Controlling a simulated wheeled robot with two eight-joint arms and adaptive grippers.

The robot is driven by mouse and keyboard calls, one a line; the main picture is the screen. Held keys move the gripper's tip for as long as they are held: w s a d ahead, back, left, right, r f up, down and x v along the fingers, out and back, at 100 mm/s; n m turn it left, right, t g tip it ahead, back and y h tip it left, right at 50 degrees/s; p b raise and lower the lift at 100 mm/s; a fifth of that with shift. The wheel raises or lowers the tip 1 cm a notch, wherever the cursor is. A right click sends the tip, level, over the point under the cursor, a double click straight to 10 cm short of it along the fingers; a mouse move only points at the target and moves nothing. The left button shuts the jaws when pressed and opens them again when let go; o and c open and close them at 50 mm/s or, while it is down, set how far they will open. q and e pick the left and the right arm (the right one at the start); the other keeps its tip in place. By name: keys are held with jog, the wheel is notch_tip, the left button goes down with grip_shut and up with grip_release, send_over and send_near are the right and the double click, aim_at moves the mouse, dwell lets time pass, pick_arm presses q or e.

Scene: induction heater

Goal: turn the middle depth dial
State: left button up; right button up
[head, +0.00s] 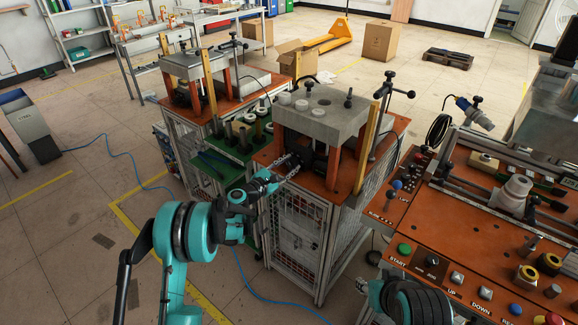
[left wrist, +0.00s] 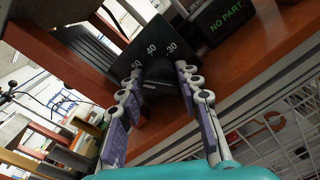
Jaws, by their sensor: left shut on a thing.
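The dial (left wrist: 158,76) is a dark round knob on a black panel (left wrist: 128,48) marked 50, 40 and 30 in the left wrist view. My left gripper (left wrist: 166,82) has its two fingers on either side of this knob and is shut on it. In the head view my left gripper (head: 287,166) reaches in under the grey block of the middle machine, at its dark control box. The knob itself is too small and covered to make out there. Whether it is the middle depth dial cannot be told.
The machine's grey top block (head: 318,112) overhangs the gripper on orange posts. A black box reading NO PART (left wrist: 230,20) sits close right of the panel. An orange button console (head: 455,262) stands at the right.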

pick_arm(q)
jog(key=shift+a, duration=0.1)
jog(key=o, duration=1.1)
jog(key=shift+o, duration=0.2)
jog(key=v, duration=1.2)
jog(key=shift+r, duration=0.1)
